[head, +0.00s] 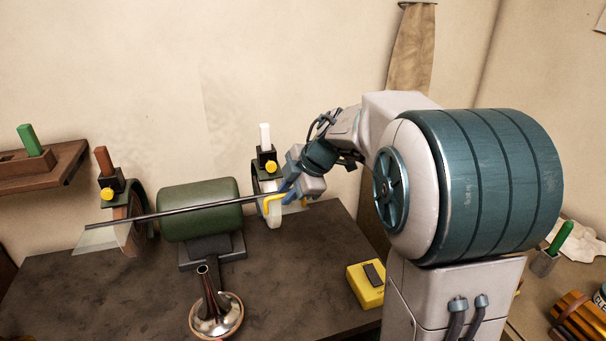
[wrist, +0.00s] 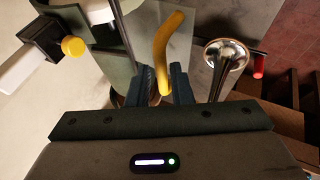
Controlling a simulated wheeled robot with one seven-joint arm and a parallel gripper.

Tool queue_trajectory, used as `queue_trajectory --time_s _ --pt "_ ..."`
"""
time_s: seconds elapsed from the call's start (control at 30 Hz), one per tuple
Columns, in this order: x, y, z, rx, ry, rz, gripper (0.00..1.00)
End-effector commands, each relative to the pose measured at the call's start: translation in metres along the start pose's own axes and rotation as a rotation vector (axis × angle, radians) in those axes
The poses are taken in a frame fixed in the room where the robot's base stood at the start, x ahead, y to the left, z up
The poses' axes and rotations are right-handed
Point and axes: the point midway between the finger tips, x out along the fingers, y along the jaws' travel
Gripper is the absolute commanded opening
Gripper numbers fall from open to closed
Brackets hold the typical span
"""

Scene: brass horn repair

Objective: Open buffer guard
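The buffer is a machine with a dark green motor (head: 200,209) on the bench. A wheel stands at each end, under a dark guard hood with a yellow knob (head: 271,167). A long dark bar (head: 160,215) crosses in front, with a clear shield (head: 103,239) at its left end and a yellow handle (head: 268,203) near its right end. My gripper (head: 285,190) is at this handle. In the wrist view, the yellow handle (wrist: 165,60) lies between the fingertips of my gripper (wrist: 165,80). Whether the fingers press on it is unclear.
A brass horn bell (head: 216,314) stands on the bench in front of the motor. A yellow box (head: 367,287) with a dark top sits at the bench's right. A wooden shelf (head: 40,165) is on the left wall. The bench's front left is clear.

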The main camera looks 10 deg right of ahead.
Motion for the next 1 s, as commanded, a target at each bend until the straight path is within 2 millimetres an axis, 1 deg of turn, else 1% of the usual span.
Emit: queue_trajectory --time_s 0.03,0.3,0.4,0.5,0.6,0.7,1.0 --pt "-0.011 0.001 0.000 0.000 -0.001 0.006 0.20" --pt "-0.073 0.001 0.001 0.000 -0.002 0.005 0.20" --pt "-0.092 0.000 0.001 0.001 -0.002 0.004 0.20" --pt "-0.105 0.001 0.001 0.001 -0.001 0.002 0.20" --pt "-0.114 0.000 0.000 0.001 -0.001 0.001 0.20" --pt "-0.117 0.000 0.000 0.002 -0.001 0.000 0.20" --pt "-0.118 0.001 0.000 0.002 0.001 0.002 0.20"
